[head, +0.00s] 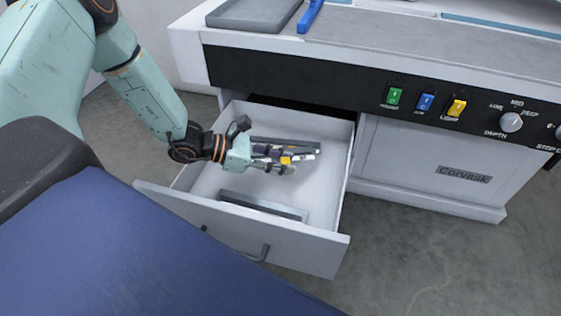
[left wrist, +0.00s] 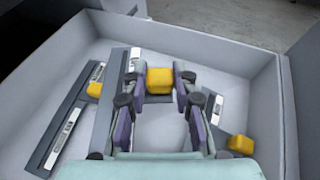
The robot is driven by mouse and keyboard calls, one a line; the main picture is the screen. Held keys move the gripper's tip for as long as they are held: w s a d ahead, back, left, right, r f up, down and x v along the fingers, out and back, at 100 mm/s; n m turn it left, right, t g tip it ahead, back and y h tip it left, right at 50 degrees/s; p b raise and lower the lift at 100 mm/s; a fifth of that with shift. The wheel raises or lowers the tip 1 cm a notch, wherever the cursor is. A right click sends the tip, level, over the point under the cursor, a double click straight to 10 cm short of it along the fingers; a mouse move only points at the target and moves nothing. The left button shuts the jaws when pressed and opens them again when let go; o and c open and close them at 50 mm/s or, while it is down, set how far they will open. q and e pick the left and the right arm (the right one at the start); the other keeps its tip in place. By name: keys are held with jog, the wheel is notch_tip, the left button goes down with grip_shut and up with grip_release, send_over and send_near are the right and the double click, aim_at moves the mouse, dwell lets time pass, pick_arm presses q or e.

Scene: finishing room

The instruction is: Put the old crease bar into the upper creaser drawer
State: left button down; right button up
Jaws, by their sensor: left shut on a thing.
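The creaser drawer (head: 342,197) is pulled open below the black control panel. My left gripper (head: 288,162) reaches down inside its walls. It is shut on the yellow grip (left wrist: 159,80) of a dark grey crease bar, which also shows between its fingers in the head view. The fingers hide much of this bar, so I cannot tell whether it touches the drawer floor. Another grey bar (head: 262,207) lies near the drawer front; a labelled bar (left wrist: 68,130) shows at left in the left wrist view. My right gripper is not in view.
The drawer front has a handle (head: 262,254). Another yellow piece (left wrist: 240,145) shows at right inside the drawer. A grey tray (head: 252,14) and a blue object (head: 310,17) lie on the machine top. Coloured switches (head: 425,102) and a knob (head: 511,122) line the panel.

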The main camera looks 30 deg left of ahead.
pick_arm(q)
jog(key=shift+f+b, duration=0.5)
jog(key=shift+f, duration=0.3)
jog(key=shift+f+b, duration=1.65)
jog(key=shift+f, duration=0.7)
jog(key=shift+f+b, duration=0.6)
jog(key=shift+b, duration=0.1)
jog(key=c, duration=1)
grip_release()
jog(key=shift+v, duration=3.75)
